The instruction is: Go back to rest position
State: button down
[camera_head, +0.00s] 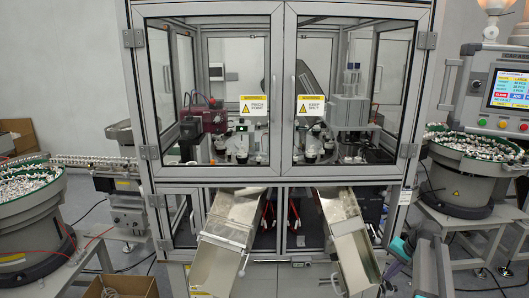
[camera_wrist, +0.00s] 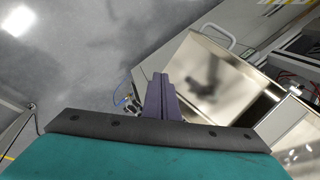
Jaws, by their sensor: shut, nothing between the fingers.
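My gripper (camera_wrist: 160,97) shows in the wrist view as two dark purple fingers pressed together, with nothing between them. A dark bar and a teal part of my own arm fill the bottom of that view. The fingers point toward the grey floor, beside a metal chute (camera_wrist: 215,80). In the head view, teal and grey parts of my arm show at the lower right, beside the right chute (camera_head: 345,240). I cannot make out the fingertips there.
A glazed machine cabinet (camera_head: 285,185) with shut doors stands ahead. The left chute (camera_head: 222,260) also juts out below it. Bowl feeders flank it, left (camera_head: 30,225) and right (camera_head: 455,180). A control panel (camera_head: 500,90) is at upper right. A cardboard box (camera_head: 120,287) sits lower left.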

jog(key=s+a+f+n+g+b, duration=0.1)
jog(key=s+a+f+g, duration=0.1)
jog(key=s+a+f, duration=0.5)
jog(key=s+a+f+n+g+b, duration=0.1)
jog(key=s+a+f, duration=0.2)
jog(key=a+f, duration=0.7)
jog(key=s+a+f+n+g+b, duration=0.1)
jog(key=s+a+f+n+g, duration=0.1)
jog(key=s+a+f, duration=0.55)
jog(key=s+a+f+n+g, duration=0.25)
jog(key=s+a+f, duration=0.45)
jog(key=s+f, duration=0.5)
jog(key=s+f+n+g+h+b, duration=0.1)
jog(key=s+f+n+h, duration=0.1)
jog(key=s, duration=1.1)
jog(key=shift+s+d+f, duration=0.2)
jog(key=shift+d+f, duration=0.2)
jog(key=shift+f, duration=0.15)
